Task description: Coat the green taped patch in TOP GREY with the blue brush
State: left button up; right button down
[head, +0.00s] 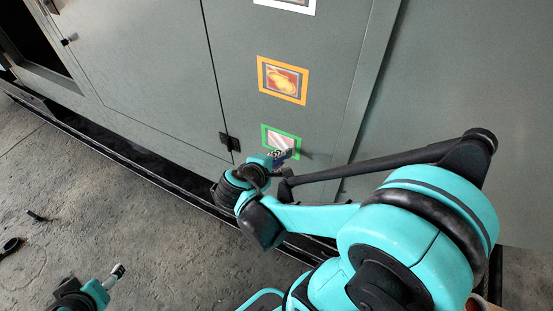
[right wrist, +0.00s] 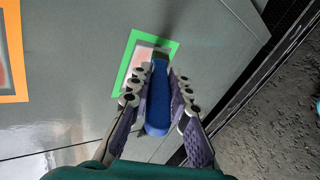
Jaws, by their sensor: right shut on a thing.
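The green taped patch (head: 281,141) is on the grey cabinet door, below the orange-framed one. Its inside looks pale pink and whitish, with the lower part covered from view. It also shows in the right wrist view, where its green tape (right wrist: 122,82) runs around a pale area. My right gripper (head: 281,156) is at the patch's lower edge, shut on the blue brush (right wrist: 158,100). The brush points at the patch; its bristles are hidden, so I cannot tell whether they touch. My left gripper (head: 118,271) is low at the left, away from the cabinet; its jaws are too small to read.
An orange-framed patch (head: 283,80) and a white-framed one (head: 291,5) are higher on the same door. A black latch (head: 229,142) sticks out left of the green patch. Small dark items (head: 11,246) lie on the concrete floor, which is otherwise mostly clear.

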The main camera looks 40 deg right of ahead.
jog(key=shift+r+p, duration=1)
jog(key=shift+r, duration=0.45)
jog(key=shift+w+a+b, duration=1.4)
jog(key=shift+w+a, duration=0.7)
jog(key=shift+w, duration=2.8)
jog(key=shift+s+d+f+p, duration=0.1)
jog(key=shift+s+d+p, duration=0.4)
jog(key=shift+s, duration=1.15)
jog(key=shift+s+d+r+p, duration=0.1)
jog(key=shift+s+d+p, duration=0.15)
jog(key=shift+s+d, duration=1)
jog(key=shift+s+d+f+p, duration=0.1)
jog(key=shift+s+d+p, duration=0.2)
jog(key=shift+s, duration=1.75)
jog(key=shift+w, duration=0.3)
jog(key=w+a+b, duration=0.2)
jog(key=w+a, duration=0.2)
jog(key=w, duration=0.5)
jog(key=shift+b, duration=0.3)
